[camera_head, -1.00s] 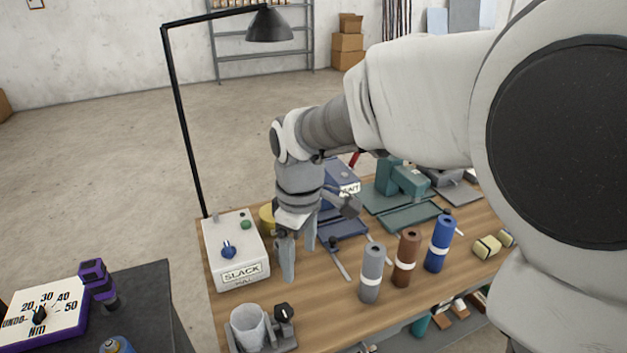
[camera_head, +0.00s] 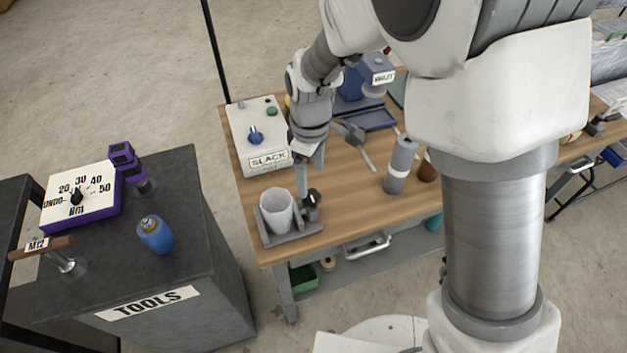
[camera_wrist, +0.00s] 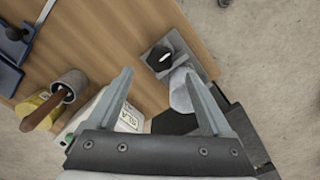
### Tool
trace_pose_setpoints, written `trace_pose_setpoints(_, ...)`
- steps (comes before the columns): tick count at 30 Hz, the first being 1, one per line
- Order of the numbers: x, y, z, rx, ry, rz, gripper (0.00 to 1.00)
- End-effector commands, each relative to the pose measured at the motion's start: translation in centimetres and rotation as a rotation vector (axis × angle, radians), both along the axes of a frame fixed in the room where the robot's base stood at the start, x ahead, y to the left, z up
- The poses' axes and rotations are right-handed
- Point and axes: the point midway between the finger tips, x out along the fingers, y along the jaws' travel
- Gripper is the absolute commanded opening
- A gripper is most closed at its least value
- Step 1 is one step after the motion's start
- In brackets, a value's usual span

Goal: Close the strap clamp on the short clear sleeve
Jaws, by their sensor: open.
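The short clear sleeve (camera_head: 277,212), a pale translucent cup shape, stands upright in a grey holder (camera_head: 290,236) at the table's front left corner. A black knob (camera_head: 312,198) stands on the holder just right of the sleeve; I take it as part of the strap clamp. The strap is too small to make out, so I cannot tell whether it is closed. My gripper (camera_head: 308,182) is open and empty, pointing down just behind the knob. In the wrist view the sleeve (camera_wrist: 181,97) and knob (camera_wrist: 159,58) show between and beyond my open fingers (camera_wrist: 158,76).
A white SLACK box (camera_head: 258,138) stands behind the sleeve. A grey cylinder (camera_head: 400,165) and a brown one (camera_head: 428,168) stand to the right. Bare wood lies between the holder and the cylinders. A dark tool cabinet (camera_head: 195,235) stands left, across a gap.

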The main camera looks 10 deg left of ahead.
Motion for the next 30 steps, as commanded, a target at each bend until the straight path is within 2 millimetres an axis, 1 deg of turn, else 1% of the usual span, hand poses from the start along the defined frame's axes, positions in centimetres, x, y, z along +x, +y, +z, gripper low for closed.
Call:
trace_pose_setpoints(1,-0.1,-0.1,-1.3,-0.003,0.003,0.000,0.84)
trace_pose_setpoints(3,-0.1,0.0,-2.7,-0.003,0.004,0.002,0.84)
trace_pose_setpoints(6,-0.1,0.0,-4.3,-0.003,0.004,0.001,0.84)
trace_pose_setpoints(9,-0.1,0.0,-5.5,-0.002,0.003,0.002,0.84)
trace_pose_setpoints(15,0.0,0.0,-6.5,-0.001,0.000,0.001,0.84)
trace_pose_setpoints(22,0.0,0.0,-6.6,0.000,0.000,0.001,0.84)
trace_pose_setpoints(23,0.0,0.0,-6.6,0.000,0.000,0.001,0.82)
trace_pose_setpoints(24,0.0,0.0,-6.6,0.000,0.000,0.001,0.75)
trace_pose_setpoints(29,0.0,0.0,-6.6,0.000,0.000,0.001,0.46)
trace_pose_setpoints(30,0.0,0.0,-6.6,0.000,0.000,0.001,0.39)
